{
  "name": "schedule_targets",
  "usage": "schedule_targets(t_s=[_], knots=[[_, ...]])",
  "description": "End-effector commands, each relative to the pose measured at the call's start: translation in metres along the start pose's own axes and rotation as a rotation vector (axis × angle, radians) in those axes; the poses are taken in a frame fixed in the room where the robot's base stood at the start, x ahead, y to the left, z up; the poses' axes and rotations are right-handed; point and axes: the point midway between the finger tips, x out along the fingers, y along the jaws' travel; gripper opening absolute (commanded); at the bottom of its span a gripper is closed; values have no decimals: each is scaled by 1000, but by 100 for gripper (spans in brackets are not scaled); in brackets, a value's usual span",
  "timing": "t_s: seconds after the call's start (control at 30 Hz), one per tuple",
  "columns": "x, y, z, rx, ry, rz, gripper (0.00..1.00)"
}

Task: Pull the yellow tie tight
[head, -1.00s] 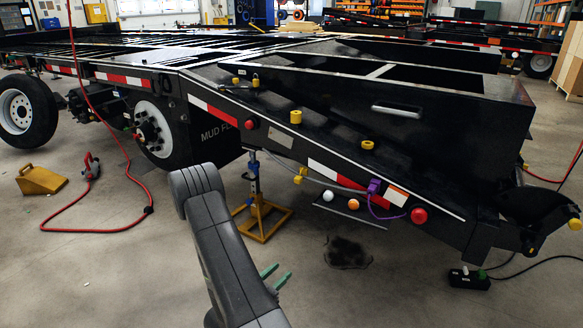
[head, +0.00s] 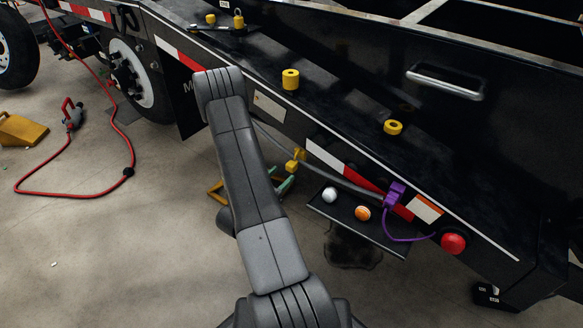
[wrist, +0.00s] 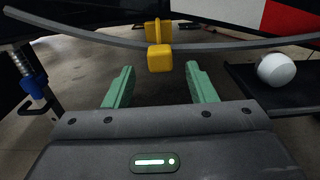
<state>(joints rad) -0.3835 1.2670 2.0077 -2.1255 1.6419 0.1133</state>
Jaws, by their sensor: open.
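The yellow tie (head: 294,161) sits around a grey cable (head: 340,178) that hangs along the side of the black trailer. In the wrist view the yellow tie (wrist: 160,59) shows as a blocky cube just below the cable, with a taller yellow part above it. My gripper (head: 283,178) is just below the tie in the head view. In the wrist view my gripper (wrist: 160,85) has its two green fingers apart and empty. The tie's lower cube is ahead of the gap between the fingertips, roughly centred. I see no contact.
A black shelf (head: 327,216) right of my gripper holds a white ball (head: 330,195) and an orange ball (head: 363,213). A purple clip (head: 394,195) is on the cable further right. A jack stand (wrist: 30,75) stands left in the wrist view. The trailer side (head: 262,113) lies close beyond.

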Motion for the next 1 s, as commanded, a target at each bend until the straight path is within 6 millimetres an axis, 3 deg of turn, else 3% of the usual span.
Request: schedule_targets(t_s=[0.2,0.4,0.8,0.83,1.0], knots=[[35,-2,-1,2,-1,-4,51],[57,-1,-1,0,-1,-2,51],[64,0,0,-1,0,1,51],[64,0,0,-1,0,1,49],[64,0,0,-1,0,1,16]])
